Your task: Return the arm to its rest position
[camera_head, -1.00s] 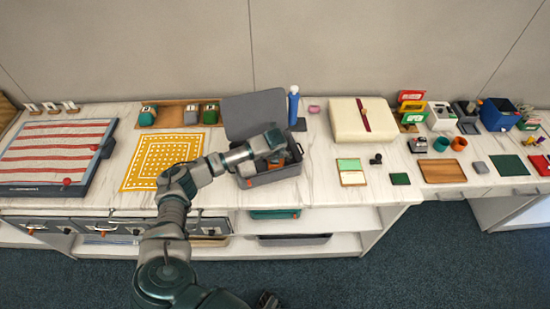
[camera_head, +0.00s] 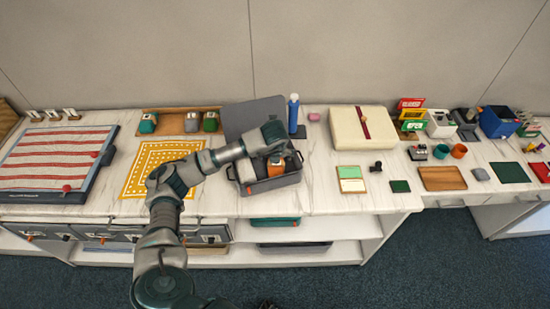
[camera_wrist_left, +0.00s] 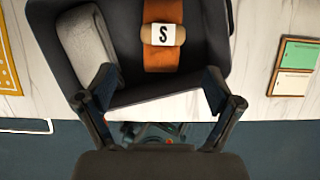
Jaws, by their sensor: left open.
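My left arm comes in from the lower left in the head view, reaching over the counter. Its gripper (camera_head: 277,145) is above the open dark grey case (camera_head: 272,185). In the left wrist view the two fingers of my left gripper (camera_wrist_left: 160,88) are spread wide with nothing between them. Beyond them in the case lie an orange block (camera_wrist_left: 163,57) with a tan piece marked "S" (camera_wrist_left: 163,36) and a light grey block (camera_wrist_left: 87,45). The case also shows in the wrist view (camera_wrist_left: 52,42). My right gripper is not seen.
A striped board (camera_head: 55,160) and yellow dotted mat (camera_head: 157,160) lie left. A blue bottle (camera_head: 293,112) stands behind the case. A cream box (camera_head: 345,123) and several small items are right. The case lid (camera_head: 248,118) is raised. Bare counter (camera_head: 318,185) lies right of the case.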

